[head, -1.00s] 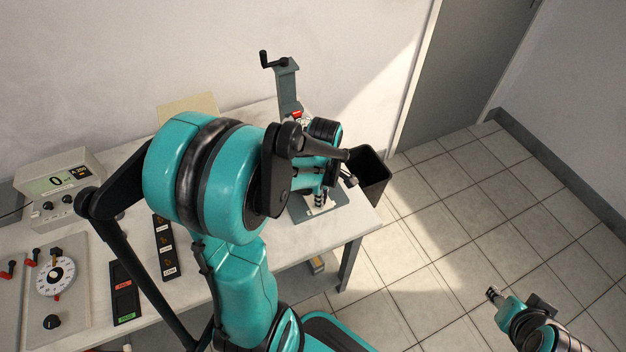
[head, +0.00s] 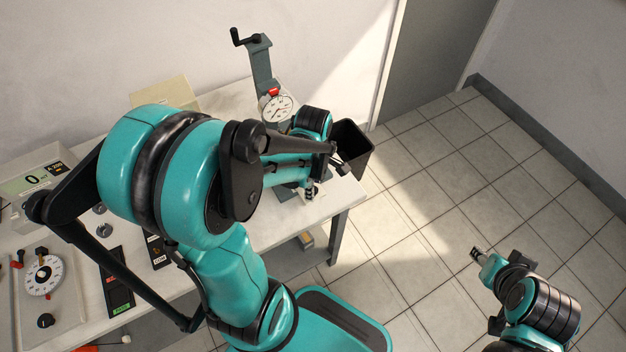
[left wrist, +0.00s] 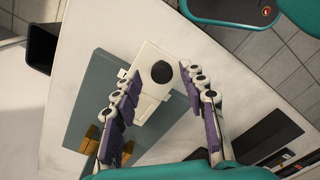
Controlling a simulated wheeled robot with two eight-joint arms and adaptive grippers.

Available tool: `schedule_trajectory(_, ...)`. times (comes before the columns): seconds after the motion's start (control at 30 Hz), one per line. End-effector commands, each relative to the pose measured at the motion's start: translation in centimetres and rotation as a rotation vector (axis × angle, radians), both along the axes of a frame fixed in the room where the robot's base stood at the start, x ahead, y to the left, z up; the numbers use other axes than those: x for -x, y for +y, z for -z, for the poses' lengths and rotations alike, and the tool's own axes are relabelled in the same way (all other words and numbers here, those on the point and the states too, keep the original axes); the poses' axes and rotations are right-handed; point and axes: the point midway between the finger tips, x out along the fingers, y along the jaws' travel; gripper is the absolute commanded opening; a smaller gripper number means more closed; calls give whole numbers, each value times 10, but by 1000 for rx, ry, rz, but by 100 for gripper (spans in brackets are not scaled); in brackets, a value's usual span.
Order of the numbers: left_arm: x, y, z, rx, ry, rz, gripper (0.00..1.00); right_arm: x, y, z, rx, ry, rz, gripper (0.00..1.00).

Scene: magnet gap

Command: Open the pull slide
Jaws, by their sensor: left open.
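A cream slide plate (left wrist: 150,97) with a round black knob (left wrist: 161,71) lies on a grey base (left wrist: 83,108) in the left wrist view. My left gripper (left wrist: 160,76) is open, its purple-padded fingers to either side of the plate, with the knob in the gap near the fingertips. Contact cannot be made out. In the head view my left gripper (head: 310,190) is over the right end of the table, and my arm hides most of the slide. My right gripper (head: 476,253) is over the floor at lower right, too small to judge.
A gauge stand with a round dial (head: 276,106) and crank (head: 240,38) stands at the back of the table (head: 318,214). A black bin (head: 352,150) is beyond its right end. Panels with a dial (head: 42,275) are at left. Floor at right is clear.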

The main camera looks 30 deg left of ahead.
Motion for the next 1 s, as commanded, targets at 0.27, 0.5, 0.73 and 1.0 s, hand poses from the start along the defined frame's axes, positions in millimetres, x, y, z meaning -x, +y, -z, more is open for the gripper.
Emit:
schedule_trajectory(0.27, 1, 0, -33, 0, 0, 0, 42, 0, 0, 0, 0, 0, 0, 40)
schedule_trajectory(0.5, 0, 0, -81, 0, 0, 0, 42, 0, 0, 0, 0, 0, 0, 40)
schedule_trajectory(0.73, 0, 0, -112, 0, 0, 0, 42, 0, 0, 0, 0, 0, 0, 40)
schedule_trajectory(1.0, 0, 0, -119, 0, 0, 0, 42, 0, 0, 0, 0, 0, 0, 40)
